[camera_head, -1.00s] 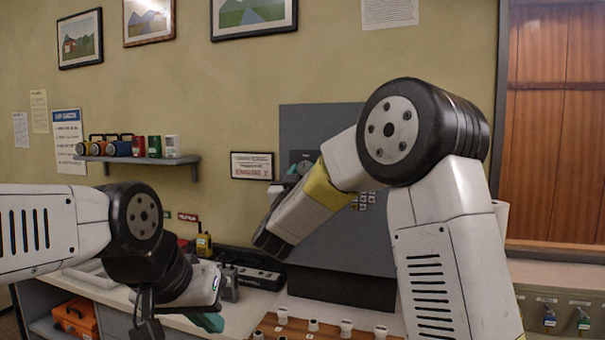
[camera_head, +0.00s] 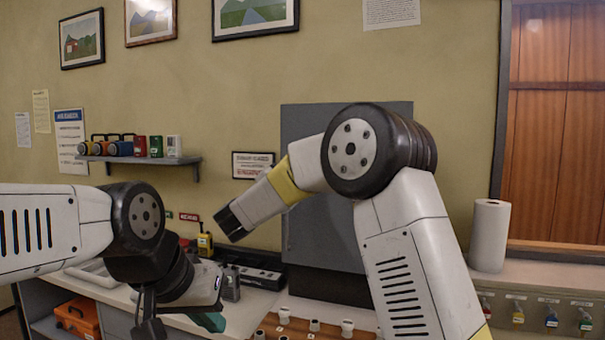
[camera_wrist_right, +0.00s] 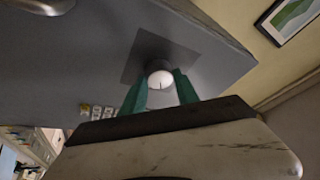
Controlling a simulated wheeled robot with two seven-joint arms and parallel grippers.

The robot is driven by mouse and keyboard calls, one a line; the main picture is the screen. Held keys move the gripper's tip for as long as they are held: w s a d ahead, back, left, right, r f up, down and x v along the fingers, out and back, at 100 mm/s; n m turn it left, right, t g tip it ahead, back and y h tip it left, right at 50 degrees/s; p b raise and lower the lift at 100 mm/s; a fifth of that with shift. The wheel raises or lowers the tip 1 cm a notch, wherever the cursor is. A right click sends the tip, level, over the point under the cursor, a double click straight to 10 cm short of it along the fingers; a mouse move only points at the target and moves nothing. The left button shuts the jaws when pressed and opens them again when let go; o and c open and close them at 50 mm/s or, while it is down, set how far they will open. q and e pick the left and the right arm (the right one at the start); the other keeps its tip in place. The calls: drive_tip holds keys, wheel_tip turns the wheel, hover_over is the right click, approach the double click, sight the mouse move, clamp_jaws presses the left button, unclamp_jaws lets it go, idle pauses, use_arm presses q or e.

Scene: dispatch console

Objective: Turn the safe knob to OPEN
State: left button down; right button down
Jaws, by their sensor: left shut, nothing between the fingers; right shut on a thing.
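The grey safe (camera_head: 302,122) is on the back wall, partly hidden behind my right arm in the head view. In the right wrist view its round, pale-faced knob (camera_wrist_right: 160,78) sits on a dark square plate (camera_wrist_right: 150,50). The green fingers of my right gripper (camera_wrist_right: 160,88) are shut on the knob, one on each side. The head view hides this gripper and the knob behind my arm. Any OPEN marking is not readable. My left gripper (camera_head: 210,321) is shut and empty, low over the counter at left.
A yellow radio (camera_head: 205,242) and black devices (camera_head: 255,277) stand on the counter near my left gripper. White-topped pegs (camera_head: 347,326) stand on a wooden board below the safe. A paper towel roll (camera_head: 489,236) stands at right. A wall shelf (camera_head: 150,159) holds several small items.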

drive_tip(key=m+g, duration=0.1)
drive_tip(key=m, duration=0.2)
drive_tip(key=m+g, duration=0.1)
drive_tip(key=m, duration=0.2)
drive_tip(key=shift+m+g, duration=0.3)
idle(0.3)
drive_tip(key=c, duration=0.9)
unclamp_jaws()
drive_tip(key=shift+r, duration=0.1)
drive_tip(key=shift+a, duration=0.1)
drive_tip(key=v, duration=0.7)
drive_tip(key=shift+s+a, duration=0.2)
drive_tip(key=shift+a, duration=0.1)
